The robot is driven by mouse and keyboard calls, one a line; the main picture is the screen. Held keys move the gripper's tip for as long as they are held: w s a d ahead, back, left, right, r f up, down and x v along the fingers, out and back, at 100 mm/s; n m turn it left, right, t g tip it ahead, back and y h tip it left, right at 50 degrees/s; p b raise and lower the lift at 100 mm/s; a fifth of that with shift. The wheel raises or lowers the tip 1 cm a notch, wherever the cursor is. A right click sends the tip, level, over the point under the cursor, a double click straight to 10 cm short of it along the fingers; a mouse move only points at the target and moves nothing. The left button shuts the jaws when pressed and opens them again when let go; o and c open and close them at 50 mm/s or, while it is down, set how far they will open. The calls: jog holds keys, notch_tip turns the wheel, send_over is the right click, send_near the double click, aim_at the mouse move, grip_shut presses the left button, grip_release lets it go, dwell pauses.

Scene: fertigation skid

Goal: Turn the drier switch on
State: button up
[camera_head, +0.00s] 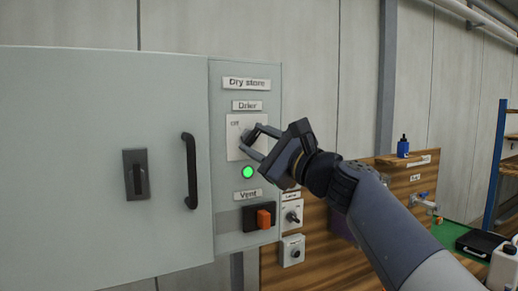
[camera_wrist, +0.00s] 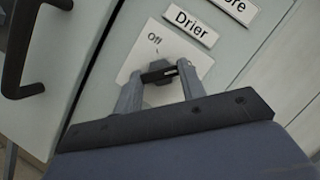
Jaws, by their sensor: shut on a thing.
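The drier switch is a dark knob (camera_wrist: 158,72) on a white plate (camera_head: 236,148) under the label "Drier" (camera_head: 247,106). The plate also shows in the wrist view (camera_wrist: 137,62), with the word "Off" at its upper left. My gripper (camera_head: 254,140) is at the plate, and in the wrist view its two fingers (camera_wrist: 159,76) are shut on the knob from both sides. The knob's dark bar lies across between the fingertips, with a small light mark toward its right end. The fingers hide part of the knob and plate. A green lamp (camera_head: 247,172) glows below the plate.
The pale cabinet (camera_head: 90,210) has a black handle (camera_head: 190,170) left of the switch. A grey knob box (camera_head: 292,213) sits on the wooden board at lower right.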

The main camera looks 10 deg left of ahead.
jog(key=shift+f+m, duration=0.1)
jog(key=shift+m, duration=0.5)
jog(key=o, duration=1)
jog(key=shift+d, duration=0.1)
jog(key=b+v, duration=0.3)
jog(key=v, duration=0.7)
jog(key=shift+s+d, duration=0.2)
jog(key=shift+s, duration=0.05)
jog(key=shift+f, duration=0.15)
jog(key=p+x, duration=0.3)
jog(key=x, duration=0.8)
jog(key=shift+d+n, duration=0.15)
jog(key=shift+n, duration=0.25)
